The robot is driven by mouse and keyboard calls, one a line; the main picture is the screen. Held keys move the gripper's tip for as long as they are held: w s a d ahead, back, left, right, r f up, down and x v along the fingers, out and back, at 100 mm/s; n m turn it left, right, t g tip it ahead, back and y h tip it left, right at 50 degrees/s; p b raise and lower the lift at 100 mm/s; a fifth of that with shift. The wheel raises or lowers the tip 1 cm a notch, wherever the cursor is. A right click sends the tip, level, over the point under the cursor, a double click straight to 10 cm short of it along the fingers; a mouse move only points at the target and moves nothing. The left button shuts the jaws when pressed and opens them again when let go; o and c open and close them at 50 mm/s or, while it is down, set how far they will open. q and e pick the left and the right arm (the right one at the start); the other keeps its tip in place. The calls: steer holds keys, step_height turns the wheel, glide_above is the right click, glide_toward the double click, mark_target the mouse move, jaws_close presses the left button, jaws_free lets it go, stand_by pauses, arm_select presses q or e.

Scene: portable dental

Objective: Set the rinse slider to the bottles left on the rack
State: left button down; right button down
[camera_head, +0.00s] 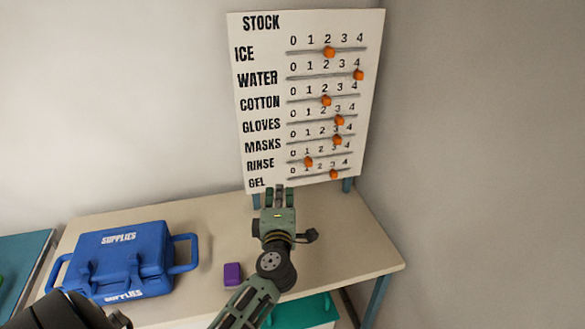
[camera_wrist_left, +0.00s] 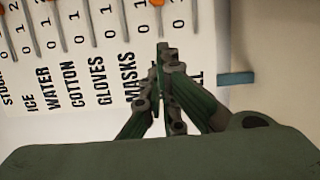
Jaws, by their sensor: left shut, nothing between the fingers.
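The white STOCK board (camera_head: 240,100) stands at the back of the desk with several labelled slider rows. The rinse slider's orange knob (camera_head: 308,161) sits near the 1 on its track, second row from the bottom. My left gripper (camera_head: 278,190) is shut and empty, near the board's bottom edge, below and left of that knob. In the left wrist view the shut fingertips (camera_wrist_left: 163,48) are in front of the board, covering the RINSE label beside MASKS. Contact with the board cannot be told. No rack or bottles show. My right gripper is not in view.
The gel knob (camera_head: 334,174) is just below and right of the rinse knob; the masks knob (camera_head: 337,140) is above. A blue supplies case (camera_head: 125,262) and a purple block (camera_head: 232,274) lie on the desk (camera_head: 355,240). The desk's right side is clear.

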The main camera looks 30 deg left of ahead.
mark_target(293, 161)
arm_select(q)
steer(key=x, duration=1)
steer(key=shift+a+f, duration=0.1)
steer(key=shift+a, duration=0.1)
steer(key=shift+w+d, duration=1.15)
steer(key=shift+w, duration=0.05)
steer(key=shift+w+d, duration=0.25)
